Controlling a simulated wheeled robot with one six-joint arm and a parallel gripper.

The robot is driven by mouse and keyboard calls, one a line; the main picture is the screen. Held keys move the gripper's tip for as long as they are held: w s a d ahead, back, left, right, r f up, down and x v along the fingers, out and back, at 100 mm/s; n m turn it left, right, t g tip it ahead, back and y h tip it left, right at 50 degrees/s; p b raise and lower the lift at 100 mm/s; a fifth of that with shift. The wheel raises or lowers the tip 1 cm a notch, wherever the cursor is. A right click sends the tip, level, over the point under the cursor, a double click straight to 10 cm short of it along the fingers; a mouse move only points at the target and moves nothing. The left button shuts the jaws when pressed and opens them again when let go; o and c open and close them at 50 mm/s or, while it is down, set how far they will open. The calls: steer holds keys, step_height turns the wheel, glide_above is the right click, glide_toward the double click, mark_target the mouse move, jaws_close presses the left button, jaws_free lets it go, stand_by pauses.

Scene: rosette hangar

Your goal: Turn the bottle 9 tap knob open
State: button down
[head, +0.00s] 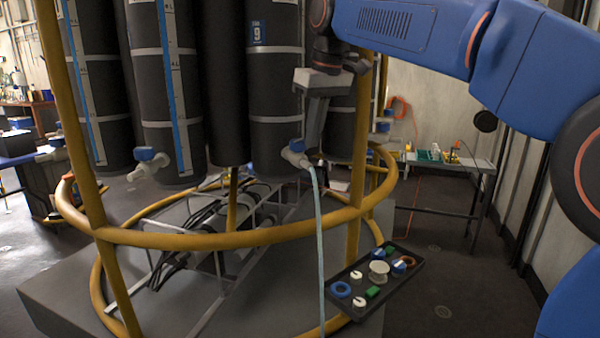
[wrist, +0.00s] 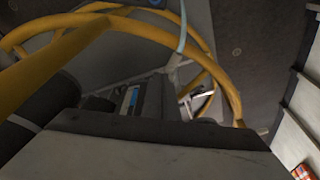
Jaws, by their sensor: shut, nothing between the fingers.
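Bottle 9 (head: 275,95) is a dark grey cylinder with light bands and a blue label (head: 257,32) marked 9. Its white tap (head: 293,156) sits low at the front, with a small blue knob (head: 297,144) on top. A pale hose (head: 320,235) hangs from the tap and also shows in the wrist view (wrist: 183,28). My gripper (head: 315,156) points down just right of the tap, close to the knob; I cannot tell whether they touch. It is shut with nothing held. In the wrist view my gripper's body hides most of the tap area.
A yellow ring rail (head: 230,241) with yellow posts surrounds the bottles. A neighbouring bottle (head: 170,100) with its own tap stands to the left. A dark tray (head: 347,306) of small parts sits at the lower right. A bench (head: 470,163) stands behind, with open floor before it.

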steer(key=shift+w+d, duration=0.1)
steer(key=shift+w, duration=0.1)
stand_by(0.4)
steer(key=shift+d, duration=0.2)
step_height(320, 180, up, 6)
steer(key=shift+s+d, duration=0.15)
steer(key=shift+s, duration=0.05)
stand_by(0.6)
steer(key=shift+s+a+f, duration=0.25)
steer(key=shift+a+f, duration=0.2)
steer(key=shift+f, duration=0.55)
steer(key=shift+s+a+f, duration=0.3)
steer(key=shift+a+f, duration=0.2)
steer(key=shift+f, duration=0.5)
steer(key=shift+s+a+f, duration=0.25)
steer(key=shift+a+f, duration=0.2)
steer(key=shift+f, duration=0.55)
